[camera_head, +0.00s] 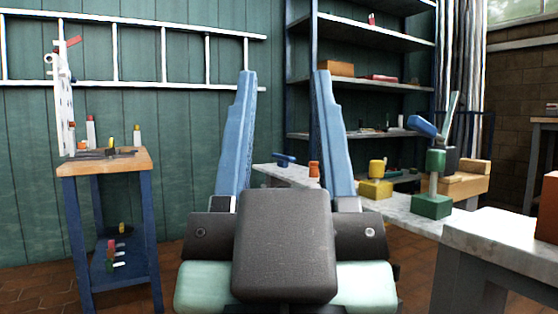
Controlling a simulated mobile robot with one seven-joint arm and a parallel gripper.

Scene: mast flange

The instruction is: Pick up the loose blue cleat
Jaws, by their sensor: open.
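A small blue cleat (285,158) lies on a pale stone-topped bench (412,220), seen between my fingers and well beyond them. My gripper (284,74) is open and empty, its two blue fingers pointing up and away in the middle of the view. The fingers are apart from the cleat, and the gripper body hides part of the bench below it. Another blue piece (422,126) sits tilted near the top of a green-based stand (432,206) at the right.
An orange piece (314,169) is right of the cleat, and a yellow block (376,188) stands farther right. A nearer table (510,240) juts in at right. A wooden-topped stand (105,165) is at left. Shelves (375,87) rise behind; floor shows left of my gripper.

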